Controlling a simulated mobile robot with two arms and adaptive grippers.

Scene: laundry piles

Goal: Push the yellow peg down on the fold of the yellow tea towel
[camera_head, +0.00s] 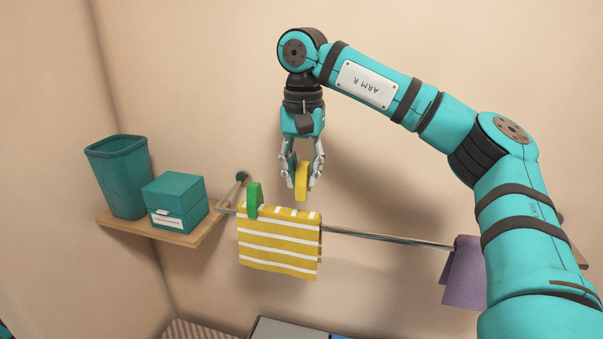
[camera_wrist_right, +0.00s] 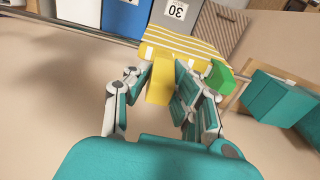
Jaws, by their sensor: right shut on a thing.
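A yellow tea towel with white stripes (camera_head: 279,245) hangs folded over a metal rail in the head view. It also shows in the right wrist view (camera_wrist_right: 186,46). A green peg (camera_head: 254,200) sits on its fold near the left end. My right gripper (camera_head: 302,178) points down and is shut on the yellow peg (camera_head: 302,187). The peg is held upright above the right part of the fold, with a small gap visible below it. In the right wrist view the yellow peg (camera_wrist_right: 161,83) shows between the fingers. My left gripper is not in view.
The metal rail (camera_head: 385,238) runs along the wall, with a purple cloth (camera_head: 464,273) farther right. A wooden shelf (camera_head: 180,236) at left carries a teal bin (camera_head: 120,177) and a teal box (camera_head: 175,202). The rail between the two cloths is bare.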

